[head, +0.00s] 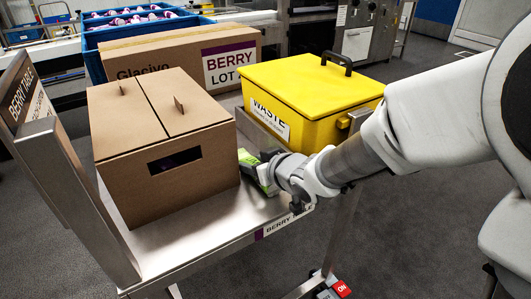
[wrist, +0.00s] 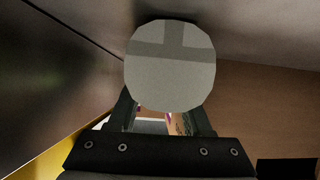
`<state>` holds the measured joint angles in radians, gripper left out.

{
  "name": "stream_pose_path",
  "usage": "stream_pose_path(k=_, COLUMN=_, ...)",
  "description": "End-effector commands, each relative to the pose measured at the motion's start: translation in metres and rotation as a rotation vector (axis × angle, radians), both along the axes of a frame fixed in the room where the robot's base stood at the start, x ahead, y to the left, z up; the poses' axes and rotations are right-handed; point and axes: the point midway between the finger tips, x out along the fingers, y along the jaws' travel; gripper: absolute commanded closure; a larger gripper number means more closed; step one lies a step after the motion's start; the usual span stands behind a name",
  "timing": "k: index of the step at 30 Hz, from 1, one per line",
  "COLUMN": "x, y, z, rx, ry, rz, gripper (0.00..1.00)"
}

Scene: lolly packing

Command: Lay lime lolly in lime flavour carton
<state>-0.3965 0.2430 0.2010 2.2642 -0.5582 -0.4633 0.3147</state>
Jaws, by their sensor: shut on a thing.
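My gripper (head: 268,172) is low over the metal table, in the narrow gap between a brown carton and the yellow waste bin. It is shut on a green and pale thing, which looks like the lime lolly (head: 258,174); the arm hides part of it. In the wrist view a pale grey round end with a darker band (wrist: 170,75) shows beyond the fingers (wrist: 165,122); its colour is hard to judge in the shade. The brown carton (head: 190,195) has top flaps almost closed and a dark side slot. I see no lime label on it.
The metal table (head: 190,240) carries berry signs. The yellow waste bin (head: 310,90) has a closed lid with a black handle. Behind stands a large berry lot box (head: 165,55) and blue crates (head: 110,35) with purple-and-white lollies. The table's front strip is bare.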

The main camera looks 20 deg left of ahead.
Motion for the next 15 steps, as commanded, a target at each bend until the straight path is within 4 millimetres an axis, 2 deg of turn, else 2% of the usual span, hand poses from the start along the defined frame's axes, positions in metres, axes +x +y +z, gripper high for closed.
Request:
stream_pose_path(k=2, x=0.0, y=0.0, z=-0.0024, rx=0.001, ry=-0.001, rz=0.0, gripper=1.0)
stream_pose_path(k=3, x=-0.0001, y=0.0001, z=-0.0031, rx=0.0, ry=0.0, rz=0.0, gripper=0.49)
stream_pose_path(k=5, x=-0.0001, y=0.0, z=-0.0019, rx=0.0, ry=0.0, rz=0.0, gripper=0.38)
stream_pose_path(k=15, x=-0.0001, y=0.0002, z=0.0003, rx=0.0, ry=0.0, rz=0.0, gripper=0.38)
